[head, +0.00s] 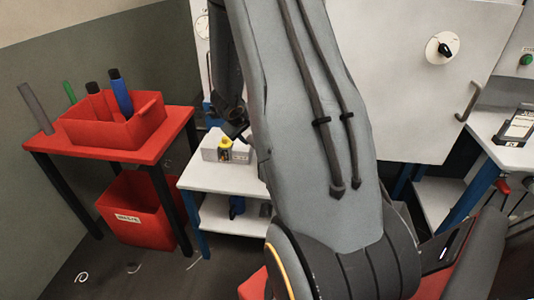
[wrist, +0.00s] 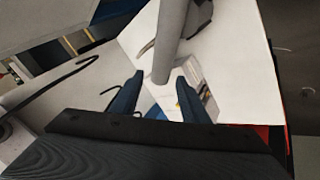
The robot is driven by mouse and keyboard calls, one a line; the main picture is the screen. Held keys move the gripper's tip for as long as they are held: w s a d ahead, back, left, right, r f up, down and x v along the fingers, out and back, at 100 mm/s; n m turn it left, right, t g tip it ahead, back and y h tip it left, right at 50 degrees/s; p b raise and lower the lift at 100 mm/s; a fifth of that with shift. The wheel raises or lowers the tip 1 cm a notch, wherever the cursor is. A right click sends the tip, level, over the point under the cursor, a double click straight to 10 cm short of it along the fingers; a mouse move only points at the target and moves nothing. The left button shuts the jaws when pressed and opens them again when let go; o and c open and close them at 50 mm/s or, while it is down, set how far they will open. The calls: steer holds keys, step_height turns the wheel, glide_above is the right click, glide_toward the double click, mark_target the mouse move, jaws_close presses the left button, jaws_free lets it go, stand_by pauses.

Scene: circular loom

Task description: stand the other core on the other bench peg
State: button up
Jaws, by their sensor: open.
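In the wrist view a plain grey cylinder (wrist: 170,42), which looks like a core, runs from the top edge down to between my fingertips. My gripper (wrist: 160,82) is open, with one dark blue finger on each side of the cylinder's near end. I cannot tell whether a finger touches it, or whether it stands on a peg. In the head view a grey rod-like piece (head: 36,108) leans at the left end of the red table (head: 100,152). My arm hides part of the white bench (head: 215,180) in the head view. No bench peg shows clearly.
A red bin (head: 112,128) on the red table holds several bottle-like items, one blue. A red crate (head: 140,212) is below. A white box with a yellow part (head: 222,150) sits on the white bench. A large white panel (head: 425,90) stands right of my arm.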

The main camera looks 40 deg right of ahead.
mark_target(254, 143)
steer(key=x, duration=0.4)
steer(key=b+x, duration=0.1)
steer(key=x, duration=0.1)
steer(key=shift+s+a+f, duration=0.1)
steer(key=shift+s+f, duration=0.25)
steer(key=c, duration=0.9)
